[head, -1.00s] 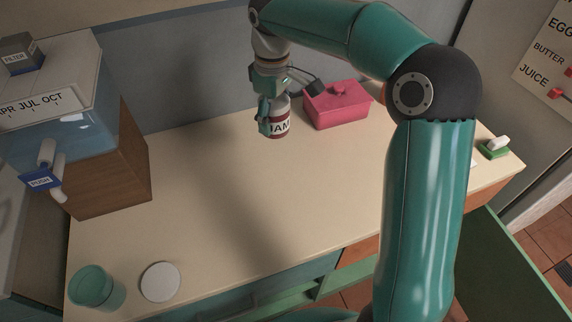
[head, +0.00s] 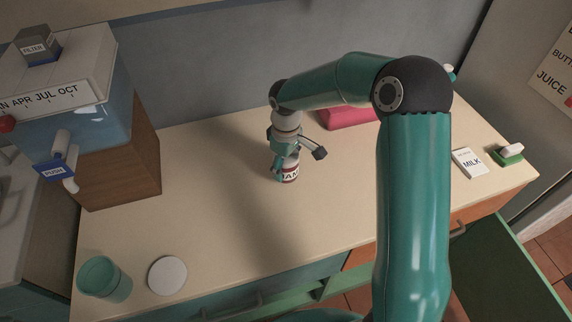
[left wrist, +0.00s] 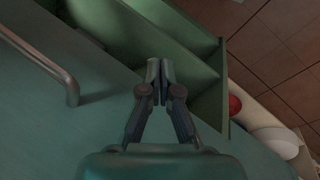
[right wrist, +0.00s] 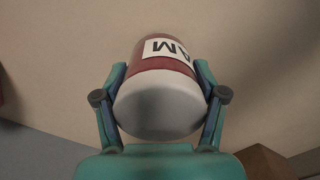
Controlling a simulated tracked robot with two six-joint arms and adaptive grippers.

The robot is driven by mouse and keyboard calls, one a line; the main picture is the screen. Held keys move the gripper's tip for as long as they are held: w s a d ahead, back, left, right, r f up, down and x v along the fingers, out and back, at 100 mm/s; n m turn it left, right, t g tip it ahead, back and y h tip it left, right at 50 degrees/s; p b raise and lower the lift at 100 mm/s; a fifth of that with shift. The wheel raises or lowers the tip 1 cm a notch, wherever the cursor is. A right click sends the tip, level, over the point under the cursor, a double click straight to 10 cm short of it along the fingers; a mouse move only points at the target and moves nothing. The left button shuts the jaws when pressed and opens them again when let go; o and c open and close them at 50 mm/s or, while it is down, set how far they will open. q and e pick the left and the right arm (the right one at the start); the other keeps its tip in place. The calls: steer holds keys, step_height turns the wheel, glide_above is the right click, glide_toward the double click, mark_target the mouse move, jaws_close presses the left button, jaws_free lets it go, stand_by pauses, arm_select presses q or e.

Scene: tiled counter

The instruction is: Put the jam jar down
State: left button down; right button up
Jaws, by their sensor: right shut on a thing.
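The jam jar (head: 291,173) is dark red with a white label. My right gripper (head: 282,165) is shut on it from above and holds it upright over the middle of the counter (head: 215,180). I cannot tell whether the jar's base touches the counter. In the right wrist view the jar's pale lid (right wrist: 160,105) faces the camera, between the two fingers. My left gripper (left wrist: 160,80) shows only in the left wrist view, with its fingertips together and nothing between them, above an open green drawer (left wrist: 195,65).
A pink box (head: 345,118) stands behind, partly hidden by my right arm. A milk card (head: 468,163) and a green sponge holder (head: 508,155) lie at right. A water dispenser (head: 95,125), a teal cup (head: 105,282) and a white disc (head: 167,276) are at left. Counter around the jar is clear.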

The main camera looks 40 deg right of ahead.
steer(key=shift+f, duration=0.25)
steer(key=o, duration=1.7)
steer(key=shift+o, duration=0.5)
steer(key=shift+r, duration=0.1)
